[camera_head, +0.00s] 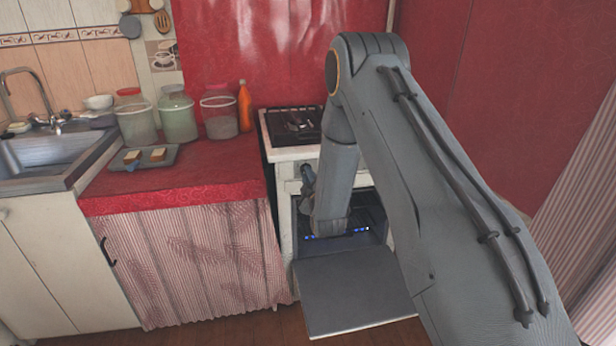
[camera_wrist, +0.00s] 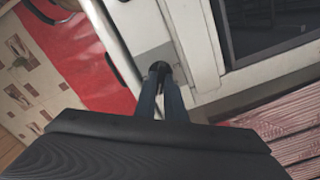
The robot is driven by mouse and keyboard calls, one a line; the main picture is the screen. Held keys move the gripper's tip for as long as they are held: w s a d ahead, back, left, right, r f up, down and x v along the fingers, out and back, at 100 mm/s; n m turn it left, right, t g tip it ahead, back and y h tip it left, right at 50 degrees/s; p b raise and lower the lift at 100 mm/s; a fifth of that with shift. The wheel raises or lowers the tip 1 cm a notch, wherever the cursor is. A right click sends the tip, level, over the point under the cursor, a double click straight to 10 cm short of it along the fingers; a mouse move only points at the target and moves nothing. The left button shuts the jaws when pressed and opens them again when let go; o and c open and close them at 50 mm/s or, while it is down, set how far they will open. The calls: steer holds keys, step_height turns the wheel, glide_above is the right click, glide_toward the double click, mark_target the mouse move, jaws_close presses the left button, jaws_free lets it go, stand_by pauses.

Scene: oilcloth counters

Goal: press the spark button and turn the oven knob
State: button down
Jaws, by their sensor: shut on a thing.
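The white oven (camera_head: 285,165) stands right of the red counter, its front door (camera_head: 355,290) hanging open and down. Small blue flames (camera_head: 365,229) show low inside it. My gripper (camera_wrist: 161,78) is at the oven's upper front panel, its two fingers close together on a small dark round knob (camera_wrist: 159,67). In the head view my gripper (camera_head: 306,180) is small and partly merged with my arm, which covers the right part of the panel. The fingers hide most of the knob, so its turn angle cannot be told. I cannot make out the spark button.
A dark hob (camera_head: 293,125) tops the oven. The red counter (camera_head: 225,165) holds several jars, an orange bottle (camera_head: 244,107) and a grey tray (camera_head: 128,165) with two small blocks. A sink (camera_head: 45,150) is far left. The open door juts out low in front of the oven.

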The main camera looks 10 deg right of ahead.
stand_by(0.3)
steer(key=c, duration=1.8)
jaws_free()
steer(key=shift+c, duration=0.2)
steer(key=s, duration=0.8)
steer(key=shift+b, duration=0.3)
